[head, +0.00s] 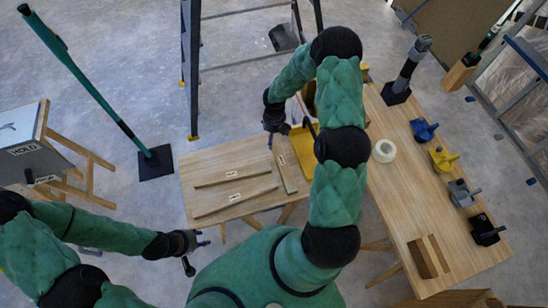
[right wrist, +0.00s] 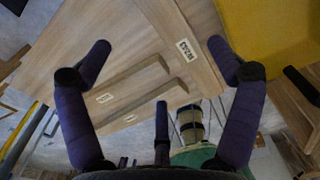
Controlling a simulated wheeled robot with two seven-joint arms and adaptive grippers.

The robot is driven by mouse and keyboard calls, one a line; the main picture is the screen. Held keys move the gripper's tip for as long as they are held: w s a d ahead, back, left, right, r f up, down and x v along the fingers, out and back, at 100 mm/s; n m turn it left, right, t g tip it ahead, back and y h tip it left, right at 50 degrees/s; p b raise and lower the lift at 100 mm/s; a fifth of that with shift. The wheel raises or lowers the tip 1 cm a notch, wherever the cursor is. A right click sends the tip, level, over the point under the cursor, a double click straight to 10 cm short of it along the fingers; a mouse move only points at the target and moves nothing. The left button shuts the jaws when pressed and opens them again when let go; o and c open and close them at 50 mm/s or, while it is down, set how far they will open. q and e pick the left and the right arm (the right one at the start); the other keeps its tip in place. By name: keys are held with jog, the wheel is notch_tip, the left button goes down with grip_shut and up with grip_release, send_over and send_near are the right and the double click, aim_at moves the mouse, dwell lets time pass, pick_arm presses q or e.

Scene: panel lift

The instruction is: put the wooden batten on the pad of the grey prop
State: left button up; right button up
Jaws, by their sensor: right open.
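Three labelled wooden pieces lie on the left table. A wider batten (head: 285,168) lies near its right edge; two thin strips (head: 232,178) (head: 236,202) lie to its left. My right gripper (head: 276,128) is open and empty near the far end of the wider batten. In the right wrist view that batten (right wrist: 178,42) runs between the spread fingers (right wrist: 160,55), without clear contact. A prop with a grey top and black base (head: 408,70) stands on the right bench; its pad is hard to make out.
A green pole (head: 90,85) on a black base stands on the floor at the left. A yellow tray (head: 302,148) lies by the table's right edge. Several coloured clamps (head: 443,158) and a tape roll (head: 384,151) sit on the right bench (head: 400,200). A ladder (head: 192,70) stands behind.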

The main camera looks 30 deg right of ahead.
jog(key=b, duration=0.1)
send_over(275, 150)
jog(key=shift+n, duration=0.3)
notch_tip(275, 150, down, 5)
jog(key=shift+w+r, duration=0.1)
jog(key=shift+w, duration=0.05)
jog(key=shift+d+f+b, duration=0.15)
jog(key=shift+f+b, duration=0.55)
jog(key=shift+f, duration=2.35)
jog(key=c, duration=1.5)
jog(key=shift+r, duration=0.1)
